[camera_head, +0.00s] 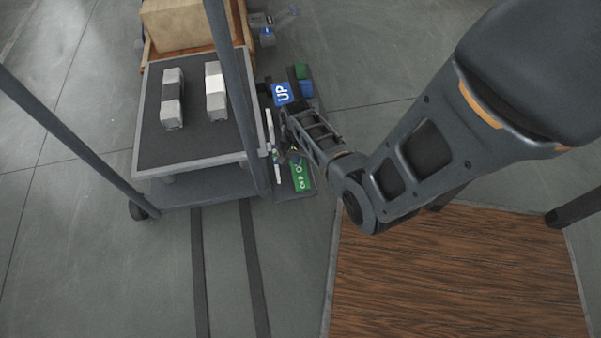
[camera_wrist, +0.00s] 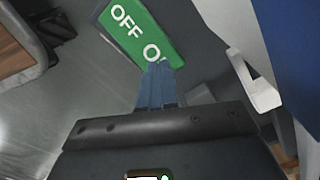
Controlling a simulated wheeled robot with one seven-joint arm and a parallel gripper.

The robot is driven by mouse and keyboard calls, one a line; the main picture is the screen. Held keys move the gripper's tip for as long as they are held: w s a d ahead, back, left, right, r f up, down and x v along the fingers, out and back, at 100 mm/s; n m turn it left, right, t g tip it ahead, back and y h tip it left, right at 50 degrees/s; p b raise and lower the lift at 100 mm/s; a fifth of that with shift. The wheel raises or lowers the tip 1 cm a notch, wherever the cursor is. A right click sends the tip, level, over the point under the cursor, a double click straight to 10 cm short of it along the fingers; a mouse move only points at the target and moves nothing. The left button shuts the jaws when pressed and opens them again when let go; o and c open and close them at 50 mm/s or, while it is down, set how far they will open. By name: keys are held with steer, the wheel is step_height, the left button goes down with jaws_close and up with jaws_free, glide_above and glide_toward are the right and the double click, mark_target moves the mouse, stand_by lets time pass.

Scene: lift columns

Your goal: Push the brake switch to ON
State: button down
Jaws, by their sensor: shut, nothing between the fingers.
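The green brake label (camera_head: 302,176) sits on a dark panel beside the cart, at its right side in the head view. In the wrist view the label (camera_wrist: 125,22) reads OFF, and the second word is partly covered by my fingertips. My gripper (camera_wrist: 158,66) is shut and empty, with its fingertips over the lower edge of the label near the second word. I cannot tell whether they touch it. In the head view my gripper (camera_head: 294,157) is small and partly hidden by my wrist. The switch itself cannot be made out clearly.
A blue UP sign (camera_head: 282,93) stands above the brake label on the same side. The cart's dark platform (camera_head: 190,143) carries two grey blocks (camera_head: 172,98). Upright posts (camera_head: 232,80) rise beside it. A white bracket (camera_wrist: 255,88) is close to the right of my fingers. A wooden surface (camera_head: 455,275) is at lower right.

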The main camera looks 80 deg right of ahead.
steer(key=shift+f+b, duration=0.7)
steer(key=shift+f, duration=0.25)
stand_by(0.5)
step_height(320, 180, up, 7)
steer(key=p, duration=0.7)
steer(key=shift+r, duration=0.1)
stand_by(0.6)
